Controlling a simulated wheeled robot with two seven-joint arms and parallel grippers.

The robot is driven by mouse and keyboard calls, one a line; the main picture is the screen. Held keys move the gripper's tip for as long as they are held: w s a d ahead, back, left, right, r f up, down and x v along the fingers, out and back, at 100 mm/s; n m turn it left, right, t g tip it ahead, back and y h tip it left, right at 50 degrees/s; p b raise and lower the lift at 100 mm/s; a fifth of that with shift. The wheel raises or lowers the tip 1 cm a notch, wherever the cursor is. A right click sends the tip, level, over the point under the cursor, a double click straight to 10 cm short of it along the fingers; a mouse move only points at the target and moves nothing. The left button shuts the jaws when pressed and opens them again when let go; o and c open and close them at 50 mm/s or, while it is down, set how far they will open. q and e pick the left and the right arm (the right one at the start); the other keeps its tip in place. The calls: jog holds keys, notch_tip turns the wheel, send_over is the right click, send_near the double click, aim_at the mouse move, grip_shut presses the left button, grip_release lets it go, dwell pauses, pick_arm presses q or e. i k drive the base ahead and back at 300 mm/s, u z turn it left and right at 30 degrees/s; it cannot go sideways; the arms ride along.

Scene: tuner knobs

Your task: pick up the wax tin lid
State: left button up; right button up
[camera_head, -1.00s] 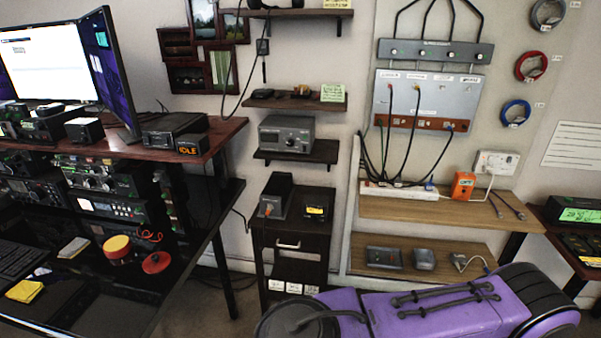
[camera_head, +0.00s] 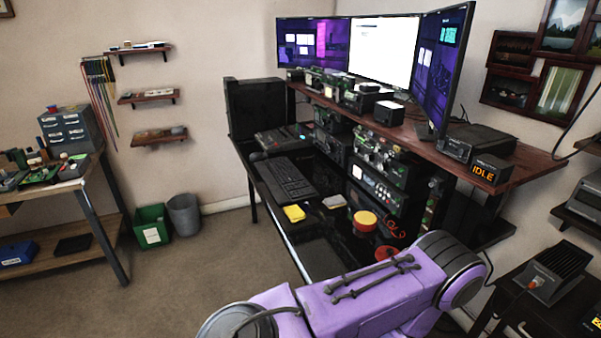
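A round red lid (camera_head: 387,252), which looks like the wax tin lid, lies flat on the dark glossy desk. It sits just in front of a round red tin (camera_head: 364,221) with a yellow top, close beside my purple arm link, which fills the bottom middle of the head view. The lid is small in the picture, and its near edge is close to or slightly behind the arm. Neither of my grippers is in view, so what they hold is hidden.
A yellow pad (camera_head: 294,213), a light cloth or sponge (camera_head: 334,202) and a keyboard (camera_head: 286,181) lie left of the tin. Radio units (camera_head: 378,190) stand behind under a raised shelf with monitors (camera_head: 385,52). Thin red wire lies right of the tin. Left floor is open.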

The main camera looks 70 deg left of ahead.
aim_at(384, 253)
jog(key=u, duration=1.85)
